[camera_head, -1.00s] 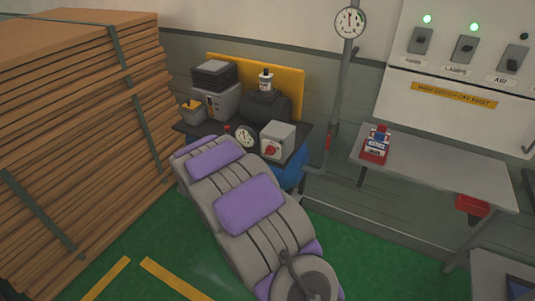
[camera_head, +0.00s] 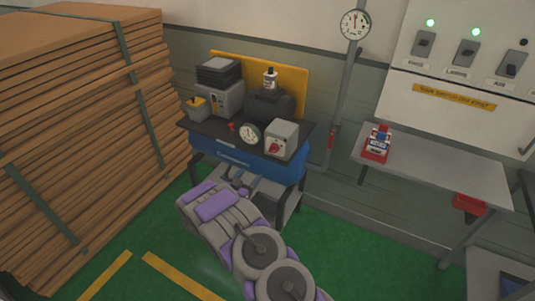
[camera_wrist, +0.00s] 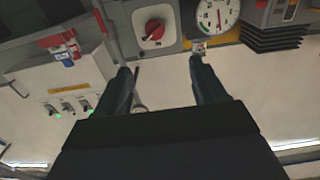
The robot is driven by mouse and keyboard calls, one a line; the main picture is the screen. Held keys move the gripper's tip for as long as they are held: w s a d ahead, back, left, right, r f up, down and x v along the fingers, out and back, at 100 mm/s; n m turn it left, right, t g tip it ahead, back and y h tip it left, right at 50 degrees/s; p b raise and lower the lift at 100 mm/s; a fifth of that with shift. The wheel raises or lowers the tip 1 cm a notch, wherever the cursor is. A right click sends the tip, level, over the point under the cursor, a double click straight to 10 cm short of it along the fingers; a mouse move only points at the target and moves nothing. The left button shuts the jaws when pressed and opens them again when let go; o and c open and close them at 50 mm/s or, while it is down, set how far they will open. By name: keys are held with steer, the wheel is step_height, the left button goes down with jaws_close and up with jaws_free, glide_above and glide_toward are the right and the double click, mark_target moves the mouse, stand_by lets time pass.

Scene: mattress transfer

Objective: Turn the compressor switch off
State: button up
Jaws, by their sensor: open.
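The compressor (camera_head: 235,157) stands against the back wall, with a blue front and dark top. On its right end is a grey switch box (camera_head: 287,133) with a red rotary knob (camera_head: 274,146). In the wrist view, which is upside down, the red knob (camera_wrist: 153,30) shows a pale pointer bar. My gripper (camera_head: 246,183) is in front of the blue front, below the knob. Its two dark fingers (camera_wrist: 160,68) are apart and empty, and the knob shows just beyond them, not touched.
A round gauge (camera_head: 250,133) sits left of the switch box. A wall panel (camera_head: 455,90) with several switches and green lights is at upper right. A table (camera_head: 450,172) holds a red-and-blue box (camera_head: 377,147). Stacked boards (camera_head: 80,140) fill the left. Green floor is clear in front.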

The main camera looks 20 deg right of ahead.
glide_toward(271, 151)
steer(key=b+x, duration=0.2)
steer(key=x, duration=0.5)
steer(key=shift+w+a+f+b, duration=0.1)
steer(key=shift+b, duration=0.2)
steer(key=shift+w+d+f, duration=0.1)
steer(key=shift+w+d, duration=0.2)
steer(key=shift+d, duration=0.55)
steer(key=shift+w+d, duration=0.25)
steer(key=shift+d, duration=0.65)
steer(key=shift+a, duration=0.55)
steer(key=shift+c, duration=0.3)
steer(key=shift+a, duration=0.2)
steer(key=shift+c, duration=0.7)
steer(key=c, duration=0.3)
steer(key=shift+d, duration=0.35)
steer(key=c, duration=0.5)
steer(key=shift+a, duration=0.1)
steer(key=shift+c, duration=0.2)
